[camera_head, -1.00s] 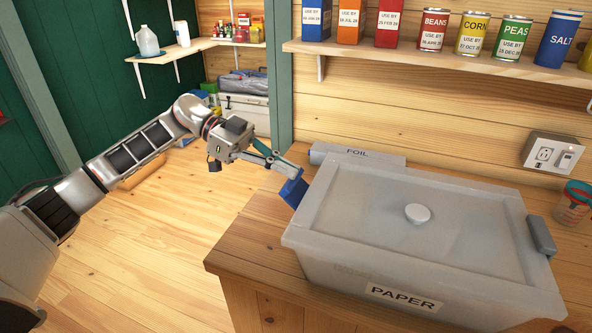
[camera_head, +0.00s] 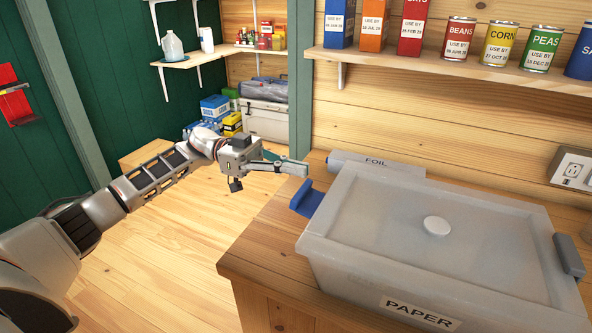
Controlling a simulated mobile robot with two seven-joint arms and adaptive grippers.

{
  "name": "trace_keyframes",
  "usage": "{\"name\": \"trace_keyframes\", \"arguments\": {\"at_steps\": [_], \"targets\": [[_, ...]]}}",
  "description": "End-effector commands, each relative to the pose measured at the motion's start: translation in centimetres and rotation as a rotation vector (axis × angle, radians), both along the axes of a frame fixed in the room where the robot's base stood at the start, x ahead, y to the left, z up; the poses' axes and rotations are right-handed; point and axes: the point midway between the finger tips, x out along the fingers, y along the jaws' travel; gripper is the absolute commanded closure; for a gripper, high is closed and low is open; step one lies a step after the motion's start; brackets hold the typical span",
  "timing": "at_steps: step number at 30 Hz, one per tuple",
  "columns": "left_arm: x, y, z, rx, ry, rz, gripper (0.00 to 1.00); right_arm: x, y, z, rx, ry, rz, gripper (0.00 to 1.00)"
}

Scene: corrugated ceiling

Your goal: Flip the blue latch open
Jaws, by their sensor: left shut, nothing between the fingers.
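The blue latch (camera_head: 308,199) is on the left end of the grey lidded box labelled PAPER (camera_head: 440,232). It sticks out to the left from the lid's edge, tilted away from the box wall. My left gripper (camera_head: 303,168) is shut and empty, just above and behind the latch. I cannot tell whether the fingertips touch it. A grey latch (camera_head: 568,256) on the box's right end lies against the side. My right gripper is not in view.
The box stands on a wooden counter (camera_head: 262,245). A FOIL box (camera_head: 375,167) lies behind it. A shelf (camera_head: 440,68) with cans and cartons runs above. A wall outlet (camera_head: 572,172) is at the right. Open floor lies left of the counter.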

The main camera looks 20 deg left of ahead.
Motion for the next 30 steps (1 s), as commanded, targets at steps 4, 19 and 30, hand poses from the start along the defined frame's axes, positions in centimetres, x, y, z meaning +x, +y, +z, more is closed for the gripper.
{"name": "trace_keyframes", "arguments": {"at_steps": [4, 19, 30], "targets": [[0.1, 2.3, 0.2, 0.002, 0.002, 0.005, 1.0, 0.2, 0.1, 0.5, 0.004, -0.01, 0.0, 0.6], [0.3, 9.7, -0.6, 0.0, 0.002, 0.002, 1.0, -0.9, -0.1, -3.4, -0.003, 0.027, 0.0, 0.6], [0.3, 10.0, -0.4, 0.0, 0.0, 0.0, 1.0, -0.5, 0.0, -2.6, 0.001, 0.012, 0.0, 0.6]]}}
